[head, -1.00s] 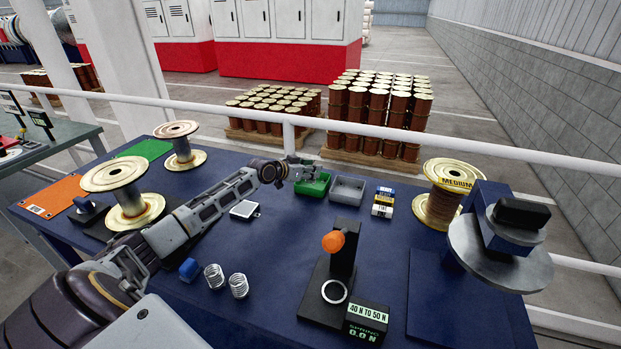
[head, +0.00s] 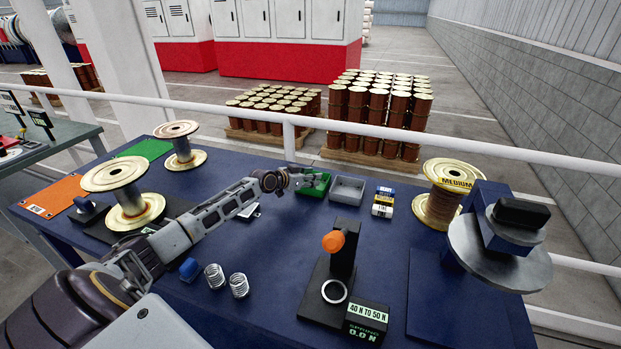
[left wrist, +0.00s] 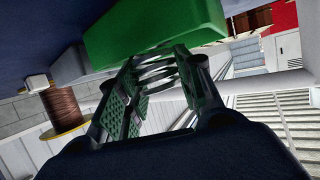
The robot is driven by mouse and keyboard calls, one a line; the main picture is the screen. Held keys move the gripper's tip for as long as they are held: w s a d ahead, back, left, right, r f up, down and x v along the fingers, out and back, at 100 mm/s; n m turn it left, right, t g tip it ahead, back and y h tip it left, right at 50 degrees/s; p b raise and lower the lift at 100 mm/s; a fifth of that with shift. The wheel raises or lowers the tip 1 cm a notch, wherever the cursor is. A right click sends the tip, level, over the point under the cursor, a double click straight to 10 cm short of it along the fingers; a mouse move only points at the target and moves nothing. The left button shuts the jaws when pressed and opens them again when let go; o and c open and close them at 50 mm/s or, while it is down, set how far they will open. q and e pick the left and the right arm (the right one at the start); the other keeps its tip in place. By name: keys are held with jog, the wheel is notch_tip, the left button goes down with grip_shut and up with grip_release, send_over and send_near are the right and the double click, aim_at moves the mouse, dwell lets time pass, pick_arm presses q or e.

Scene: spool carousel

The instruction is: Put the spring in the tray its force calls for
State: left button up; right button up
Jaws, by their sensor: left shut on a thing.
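My left gripper (head: 308,180) is at the green tray (head: 319,190) at the back of the table. In the left wrist view the gripper (left wrist: 158,88) is shut on a metal coil spring (left wrist: 157,72), with the green tray (left wrist: 150,25) close by. Whether the spring touches the tray I cannot tell. A grey tray (head: 347,189) stands right of the green one. The tester (head: 330,290) has an orange knob and an empty-looking ring. Its sign (head: 367,322) reads "40 N TO 50 N" and "0.0 N". My right gripper is not in view.
Two springs (head: 214,277) (head: 239,286) stand at the front left by a blue block (head: 189,268). Small labelled boxes (head: 383,202) sit right of the trays. Spools (head: 128,205) stand left, a "MEDIUM" spool (head: 438,208) and a disc machine (head: 500,250) right.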

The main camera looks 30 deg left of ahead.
pick_arm(q)
jog(key=shift+f, duration=0.1)
jog(key=o, duration=1.1)
jog(key=shift+v, duration=2.2)
jog(key=v, duration=0.7)
jog(key=shift+s, duration=0.2)
